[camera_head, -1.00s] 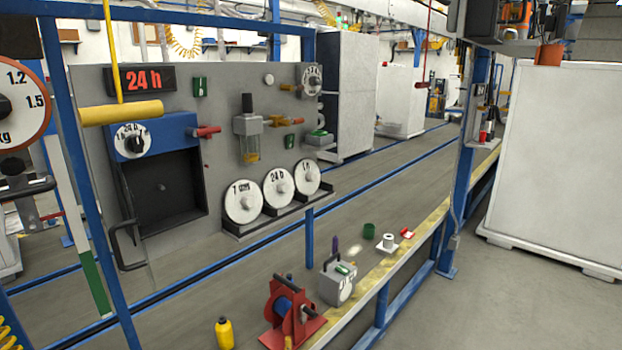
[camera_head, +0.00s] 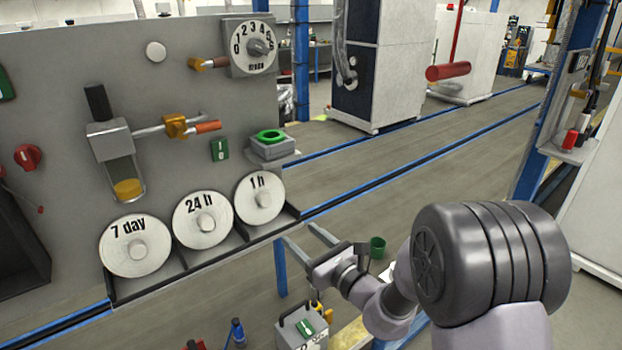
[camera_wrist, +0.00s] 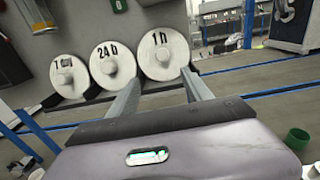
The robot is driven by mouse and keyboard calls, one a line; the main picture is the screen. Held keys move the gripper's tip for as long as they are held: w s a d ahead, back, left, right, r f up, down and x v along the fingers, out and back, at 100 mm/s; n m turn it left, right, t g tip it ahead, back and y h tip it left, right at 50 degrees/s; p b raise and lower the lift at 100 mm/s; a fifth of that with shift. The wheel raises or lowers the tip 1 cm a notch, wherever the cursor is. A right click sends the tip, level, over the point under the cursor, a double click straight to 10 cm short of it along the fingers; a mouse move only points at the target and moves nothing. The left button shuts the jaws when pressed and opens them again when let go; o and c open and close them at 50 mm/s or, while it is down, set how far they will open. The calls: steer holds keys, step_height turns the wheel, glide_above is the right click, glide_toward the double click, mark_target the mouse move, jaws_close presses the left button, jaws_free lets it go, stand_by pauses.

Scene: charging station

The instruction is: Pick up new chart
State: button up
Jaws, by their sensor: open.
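Three round white charts with centre knobs stand in a rack (camera_head: 190,268) on the grey panel. They read "7 day" (camera_head: 122,256), "24 h" (camera_head: 193,230) and "1 h" (camera_head: 247,208), from left to right. In the wrist view the 1 h chart (camera_wrist: 157,64) is nearest the fingertips, with the 24 h chart (camera_wrist: 103,80) and the 7 day chart (camera_wrist: 61,85) to its left. My gripper (camera_head: 305,243) is open and empty, its fingers apart and pointing toward the rack. It is to the right of and below the 1 h chart, with no visible contact.
A numbered dial (camera_head: 251,45), a valve (camera_head: 182,127) and a grey box with a green ring (camera_head: 269,145) are on the panel around the rack. A green cup (camera_head: 377,247) stands near my arm. A grey device with a green switch (camera_head: 302,329) stands below my gripper.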

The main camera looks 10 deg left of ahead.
steer(key=b, duration=0.3)
glide_toward(267, 202)
steer(key=s+a+x, duration=0.1)
steer(key=x, duration=0.3)
steer(key=w+a, duration=0.1)
steer(key=w, duration=0.1)
steer(key=w+a+b, duration=0.1)
steer(key=w+a, duration=0.1)
steer(key=shift+w+a+f, duration=0.15)
steer(key=shift+w+a, duration=0.1)
steer(key=shift+w, duration=0.05)
jaws_close()
